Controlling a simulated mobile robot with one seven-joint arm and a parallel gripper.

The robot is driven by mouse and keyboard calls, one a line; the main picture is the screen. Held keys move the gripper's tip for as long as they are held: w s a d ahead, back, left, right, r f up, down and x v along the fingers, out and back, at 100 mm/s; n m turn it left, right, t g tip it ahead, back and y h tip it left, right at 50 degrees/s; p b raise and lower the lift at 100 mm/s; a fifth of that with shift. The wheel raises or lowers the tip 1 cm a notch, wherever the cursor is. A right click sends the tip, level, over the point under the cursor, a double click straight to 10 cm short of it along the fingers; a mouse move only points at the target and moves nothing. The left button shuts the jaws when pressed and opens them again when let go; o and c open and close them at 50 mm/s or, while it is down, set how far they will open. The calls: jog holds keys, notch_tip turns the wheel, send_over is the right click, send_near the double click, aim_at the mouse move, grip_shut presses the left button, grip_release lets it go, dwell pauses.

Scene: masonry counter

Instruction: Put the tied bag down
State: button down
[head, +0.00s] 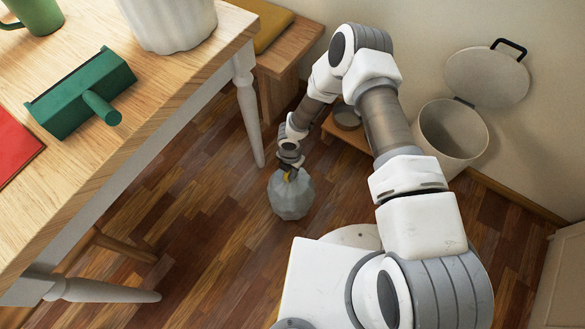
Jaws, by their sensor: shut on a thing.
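The tied bag (291,197) is grey and faceted, with a yellowish tie at its top. My gripper (290,172) is shut on the bag at the tie, and the bag hangs upright below it. The bag shows against the wooden floor (215,245), between the table and my base. I cannot tell from this view whether its underside touches the floor. The gripper's fingertips are partly hidden at the tie.
A wooden table (135,118) on the left holds a green dustpan-like object (82,92), a red item (12,145), a green mug (36,14) and a white pot (168,22). A bin (452,132) with its lid (487,78) raised stands at the right. A bench (290,45) stands behind. Floor left of the bag is clear.

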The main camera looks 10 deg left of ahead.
jog(key=shift+f, duration=0.8)
jog(key=shift+f+b, duration=0.15)
jog(key=shift+b, duration=0.15)
jog(key=c, duration=0.8)
grip_release()
